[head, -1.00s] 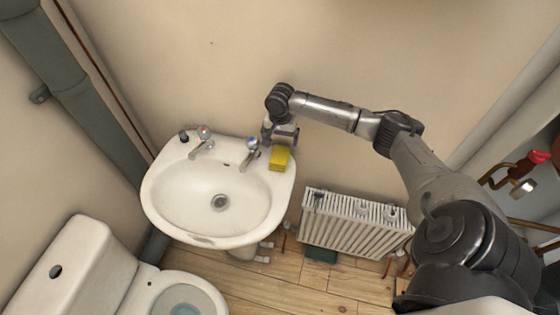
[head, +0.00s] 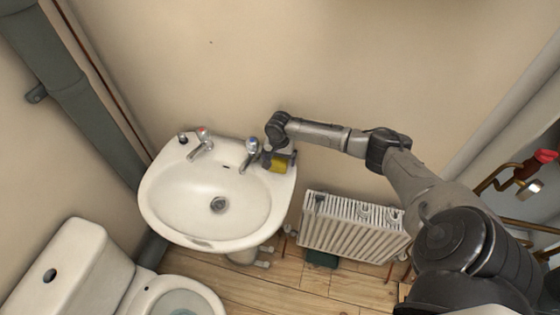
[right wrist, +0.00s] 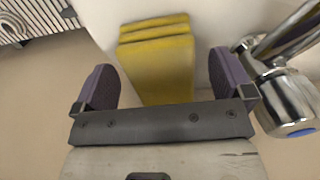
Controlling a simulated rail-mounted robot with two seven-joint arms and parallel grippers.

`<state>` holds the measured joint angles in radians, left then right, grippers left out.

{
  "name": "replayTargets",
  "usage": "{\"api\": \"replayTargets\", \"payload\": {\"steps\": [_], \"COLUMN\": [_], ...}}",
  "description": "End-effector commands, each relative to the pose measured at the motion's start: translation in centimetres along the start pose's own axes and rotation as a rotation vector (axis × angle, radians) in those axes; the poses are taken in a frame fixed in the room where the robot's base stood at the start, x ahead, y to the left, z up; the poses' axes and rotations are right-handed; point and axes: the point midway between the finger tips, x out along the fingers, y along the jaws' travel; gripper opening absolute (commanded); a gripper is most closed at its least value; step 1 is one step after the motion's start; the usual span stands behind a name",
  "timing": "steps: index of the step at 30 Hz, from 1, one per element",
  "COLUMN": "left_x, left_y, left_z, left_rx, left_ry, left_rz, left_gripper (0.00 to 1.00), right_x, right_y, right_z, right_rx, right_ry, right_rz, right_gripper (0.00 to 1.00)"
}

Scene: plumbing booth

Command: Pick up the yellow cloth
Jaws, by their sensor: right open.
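The yellow cloth (head: 279,165) lies folded on the right back corner of the white sink (head: 167,192), beside the blue-marked tap (head: 251,150). My right gripper (head: 280,158) is over the cloth and partly covers it. In the right wrist view the folded cloth (right wrist: 160,60) lies between the two open fingers (right wrist: 163,82), with its near end hidden behind the gripper's body. I cannot tell whether the fingers touch it. My left gripper is not in view.
The blue-marked tap (right wrist: 290,100) stands close beside one finger in the right wrist view. A red-marked tap (head: 203,138) is farther left on the sink. A white radiator (head: 352,225) is on the wall at right, and a toilet (head: 75,265) is at lower left.

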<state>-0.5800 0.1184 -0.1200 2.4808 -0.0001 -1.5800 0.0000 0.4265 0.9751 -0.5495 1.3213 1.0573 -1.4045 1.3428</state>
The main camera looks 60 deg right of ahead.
Motion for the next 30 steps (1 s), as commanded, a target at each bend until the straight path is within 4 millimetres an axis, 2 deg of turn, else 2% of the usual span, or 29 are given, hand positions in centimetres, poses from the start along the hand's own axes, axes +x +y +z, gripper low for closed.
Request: {"api": "replayTargets", "payload": {"steps": [3, 10, 27, 30], "left_x": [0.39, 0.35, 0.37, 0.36], "left_y": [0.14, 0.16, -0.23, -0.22], "left_z": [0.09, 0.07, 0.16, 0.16], "left_rx": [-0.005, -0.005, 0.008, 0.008], "left_ry": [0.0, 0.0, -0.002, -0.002], "left_rz": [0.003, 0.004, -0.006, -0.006], "left_gripper": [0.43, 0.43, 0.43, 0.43], "right_x": [1.38, 1.48, 1.46, 1.44], "right_y": [0.03, 0.02, 0.03, 0.03], "right_z": [0.02, 0.0, 0.0, -0.01], "right_rx": [0.0, 0.0, 0.0, 0.0], "right_ry": [0.0, 0.001, 0.001, 0.001], "right_rz": [0.001, 0.0, 0.0, 0.0], "right_gripper": [0.99, 0.99, 0.45, 0.45]}}
